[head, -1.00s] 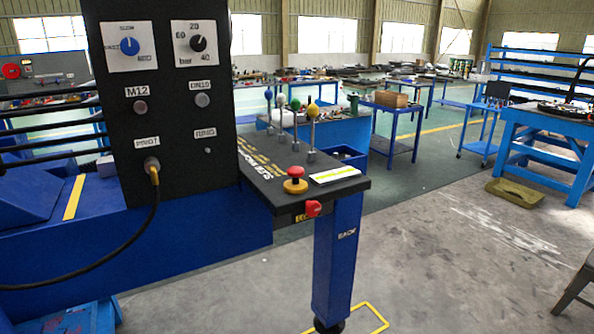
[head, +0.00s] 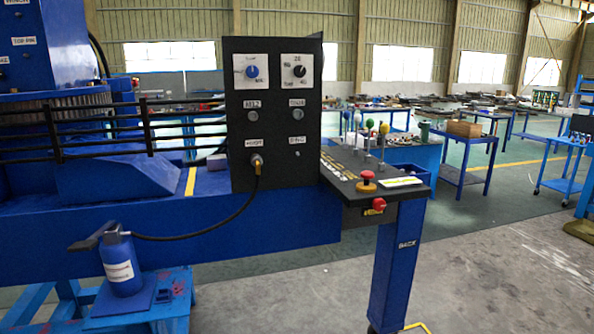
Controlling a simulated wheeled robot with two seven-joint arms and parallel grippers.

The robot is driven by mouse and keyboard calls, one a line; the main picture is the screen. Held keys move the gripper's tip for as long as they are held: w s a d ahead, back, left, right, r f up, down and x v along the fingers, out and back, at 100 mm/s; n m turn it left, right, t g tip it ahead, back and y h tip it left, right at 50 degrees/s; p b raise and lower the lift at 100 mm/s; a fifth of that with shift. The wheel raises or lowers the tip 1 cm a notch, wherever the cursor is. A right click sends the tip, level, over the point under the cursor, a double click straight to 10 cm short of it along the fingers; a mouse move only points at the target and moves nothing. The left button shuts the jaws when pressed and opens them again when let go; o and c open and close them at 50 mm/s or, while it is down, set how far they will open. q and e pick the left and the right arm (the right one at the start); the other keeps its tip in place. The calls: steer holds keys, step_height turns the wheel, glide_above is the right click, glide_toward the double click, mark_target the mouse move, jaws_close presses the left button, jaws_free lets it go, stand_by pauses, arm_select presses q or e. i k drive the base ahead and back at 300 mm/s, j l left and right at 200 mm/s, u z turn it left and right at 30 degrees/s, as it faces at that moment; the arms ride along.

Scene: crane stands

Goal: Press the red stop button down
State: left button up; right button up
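A red mushroom-shaped button (head: 367,176) on a yellow base sits on top of the black control desk (head: 345,188), near its front edge. A second red knob (head: 379,204) is on the front face of the desk, just below it and beside a small label. The pictures do not show which of the two is the stop button. Neither of my grippers is in view.
A black panel (head: 272,166) with two dials stands left of the desk. Levers with coloured balls (head: 370,126) rise behind the button. A blue bottle-like device (head: 121,262) stands lower left. The blue leg (head: 396,265) supports the desk. Grey floor (head: 500,280) at right is clear.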

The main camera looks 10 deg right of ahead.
mark_target(366, 176)
steer(key=i+l+u, duration=0.15)
steer(key=u, duration=0.25)
steer(key=l+u, duration=0.4)
steer(key=i+l+u, duration=0.1)
steer(key=l+u, duration=0.2)
steer(key=u, duration=0.15)
steer(key=l+u, duration=0.4)
steer(key=k+l, duration=0.1)
steer(key=l, duration=0.9)
steer(key=k+l, duration=0.1)
steer(key=l, duration=0.9)
steer(key=k+l, duration=0.1)
steer(key=l, duration=0.85)
steer(key=k+l, duration=0.1)
steer(key=l, duration=0.9)
steer(key=i+l, duration=0.1)
steer(key=i, duration=0.1)
